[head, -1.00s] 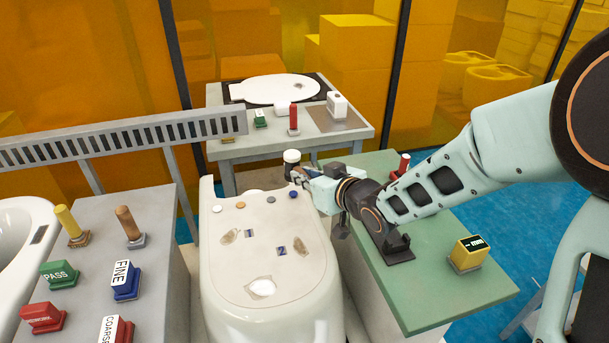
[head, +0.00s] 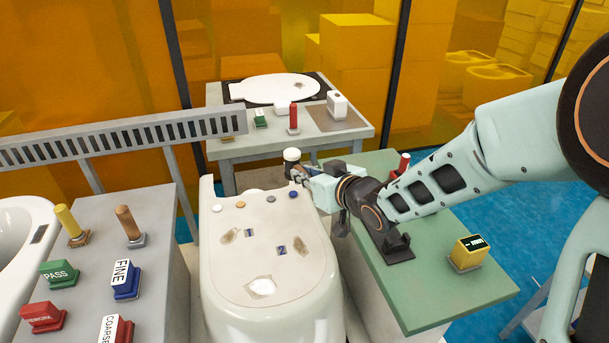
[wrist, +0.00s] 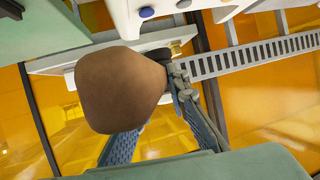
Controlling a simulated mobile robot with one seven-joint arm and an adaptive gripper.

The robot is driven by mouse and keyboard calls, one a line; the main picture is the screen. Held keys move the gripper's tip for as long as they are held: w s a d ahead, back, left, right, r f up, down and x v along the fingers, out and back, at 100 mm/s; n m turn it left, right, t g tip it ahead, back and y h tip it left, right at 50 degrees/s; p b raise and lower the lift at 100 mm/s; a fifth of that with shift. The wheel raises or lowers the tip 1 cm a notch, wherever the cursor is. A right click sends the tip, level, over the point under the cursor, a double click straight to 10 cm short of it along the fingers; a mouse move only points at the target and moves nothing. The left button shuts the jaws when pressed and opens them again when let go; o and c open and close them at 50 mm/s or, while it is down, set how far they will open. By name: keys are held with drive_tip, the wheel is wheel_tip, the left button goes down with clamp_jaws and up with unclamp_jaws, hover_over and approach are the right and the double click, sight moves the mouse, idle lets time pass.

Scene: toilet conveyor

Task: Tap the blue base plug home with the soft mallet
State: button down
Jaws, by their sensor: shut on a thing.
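The blue base plug (head: 293,194) sits at the far right corner of the pale toilet base (head: 262,262); it also shows at the top of the wrist view (wrist: 147,12). My gripper (head: 302,175) is just beyond and right of the plug, shut on the soft mallet. The mallet's white-and-dark head (head: 291,162) stands above the base's far edge, apart from the plug. In the wrist view, its rounded brown handle end (wrist: 122,90) fills the middle and hides much of the fingers. I cannot see the grip point clearly.
Orange (head: 241,205) and grey (head: 271,199) plugs lie beside the blue one. A green table (head: 440,290) at right carries a dark empty cradle (head: 398,250) and a yellow display box (head: 468,253). Stamps stand on the grey bench (head: 165,260) at left.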

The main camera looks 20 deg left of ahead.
wheel_tip(320, 180, up, 2)
drive_tip(key=shift+a+r+p, duration=0.1)
drive_tip(key=shift+a+p, duration=0.05)
drive_tip(key=shift+p, duration=0.25)
drive_tip(key=shift+r, duration=0.75)
drive_tip(key=shift+f+b, duration=0.95)
drive_tip(key=shift+f, duration=0.4)
drive_tip(key=shift+f, duration=0.25)
drive_tip(key=shift+f+b, duration=0.5)
drive_tip(key=shift+b, duration=0.05)
idle(0.6)
